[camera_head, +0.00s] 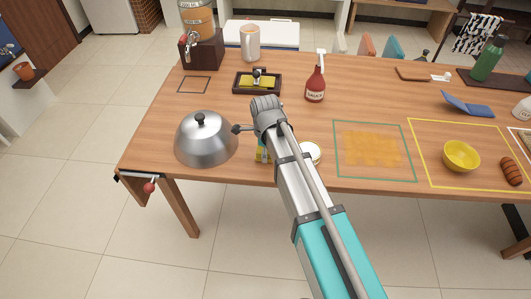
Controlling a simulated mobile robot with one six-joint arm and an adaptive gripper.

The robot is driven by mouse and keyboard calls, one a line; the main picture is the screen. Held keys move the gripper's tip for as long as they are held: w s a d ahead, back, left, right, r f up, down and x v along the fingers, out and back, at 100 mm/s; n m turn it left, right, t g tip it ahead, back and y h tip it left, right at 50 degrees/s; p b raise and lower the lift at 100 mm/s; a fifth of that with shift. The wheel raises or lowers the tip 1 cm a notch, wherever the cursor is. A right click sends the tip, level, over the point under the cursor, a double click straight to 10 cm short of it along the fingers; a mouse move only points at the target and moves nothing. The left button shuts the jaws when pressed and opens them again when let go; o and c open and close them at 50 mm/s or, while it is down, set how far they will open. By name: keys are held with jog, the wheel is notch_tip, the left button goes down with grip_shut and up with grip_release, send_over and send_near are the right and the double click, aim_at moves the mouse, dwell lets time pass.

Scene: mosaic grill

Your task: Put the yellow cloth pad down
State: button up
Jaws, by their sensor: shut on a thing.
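My arm reaches in from the lower right, and its grey wrist (266,108) is over the table between the steel dome and the white round dish. My gripper is mostly hidden behind the wrist and arm. A yellow piece with some green (263,155), seemingly the yellow cloth pad in my gripper, shows beside the arm near the table's front edge. Most of it is hidden, and I cannot tell whether it touches the table. A dark tray (237,90) farther back holds another flat yellow thing (246,83) with a dark upright handle.
The steel dome (205,145) stands close left, the white dish (311,154) close right. A red bottle (315,84) is behind. A green outline (336,165) surrounds an orange-yellow patch (372,148). A yellow bowl (460,157) is farther right. An empty dark outline (193,84) lies back left.

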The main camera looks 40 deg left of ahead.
jog(key=shift+f, duration=0.2)
jog(key=o, duration=1)
jog(key=shift+r, duration=0.1)
jog(key=shift+c, duration=0.2)
jog(key=shift+r, duration=0.15)
notch_tip(320, 180, up, 12)
jog(key=p, duration=1.2)
jog(key=shift+w+d, duration=0.1)
dwell(0.4)
jog(key=w+d+n, duration=0.2)
jog(key=w+d, duration=0.2)
jog(key=d, duration=0.6)
jog(key=w+d+n, duration=0.2)
jog(key=w+d, duration=0.3)
jog(key=d, duration=0.4)
jog(key=w+d+n, duration=0.1)
jog(key=w+d, duration=0.3)
jog(key=d, duration=0.6)
jog(key=s+d+n, duration=0.2)
jog(key=d+n, duration=0.4)
jog(key=d, duration=2.1)
jog(key=shift+s+d, duration=0.15)
jog(key=shift+s, duration=0.05)
